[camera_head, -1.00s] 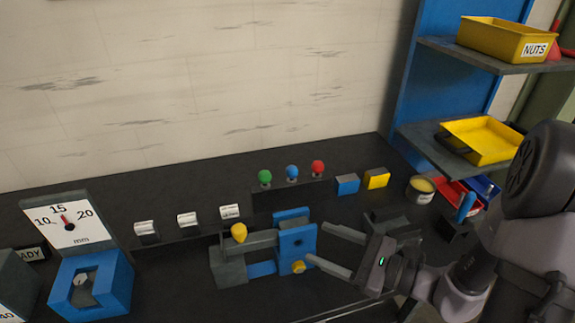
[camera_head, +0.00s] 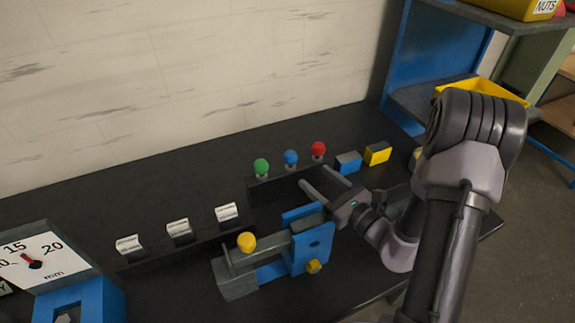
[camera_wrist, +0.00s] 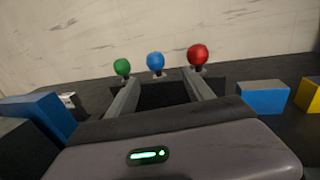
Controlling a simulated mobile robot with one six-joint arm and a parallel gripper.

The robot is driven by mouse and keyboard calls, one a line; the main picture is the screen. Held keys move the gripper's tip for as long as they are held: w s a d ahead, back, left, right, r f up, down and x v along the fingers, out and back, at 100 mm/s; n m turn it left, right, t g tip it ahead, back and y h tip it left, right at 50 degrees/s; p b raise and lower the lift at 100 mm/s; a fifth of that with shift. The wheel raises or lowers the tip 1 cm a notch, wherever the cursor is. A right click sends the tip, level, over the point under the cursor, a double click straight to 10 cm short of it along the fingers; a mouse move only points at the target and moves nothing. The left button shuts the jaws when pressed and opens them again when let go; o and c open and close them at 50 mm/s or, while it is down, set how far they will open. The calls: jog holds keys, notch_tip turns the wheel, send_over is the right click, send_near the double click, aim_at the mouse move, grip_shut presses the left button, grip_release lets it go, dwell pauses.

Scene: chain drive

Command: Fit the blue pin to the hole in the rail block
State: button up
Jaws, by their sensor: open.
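The blue pin (camera_head: 291,158) has a round ball head and stands upright between a green pin and a red pin on a dark stand. It also shows in the wrist view (camera_wrist: 156,62), beyond and between my two fingers. My gripper (camera_head: 317,178) is open and empty, its fingers pointing toward the pins from the front, apart from the blue pin. The rail block (camera_head: 314,246) is blue, with a dark hole in its face, and sits on the grey rail fixture below and left of my gripper. A yellow knob (camera_head: 314,267) is at its lower front.
A green pin (camera_head: 261,167) and a red pin (camera_head: 318,150) flank the blue one closely. Blue (camera_head: 348,163) and yellow (camera_head: 377,154) blocks stand to the right. Several labelled silver pieces lie to the left. A gauge (camera_head: 38,262) is at far left.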

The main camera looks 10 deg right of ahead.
aim_at(295, 163)
jog(key=b+x, duration=0.1)
jog(key=x, duration=0.4)
jog(key=a+x, duration=0.1)
jog(key=x, duration=0.5)
jog(key=shift+s+d+r+b, duration=0.15)
jog(key=shift+s+b, duration=0.1)
jog(key=shift+b, duration=0.15)
grip_shut()
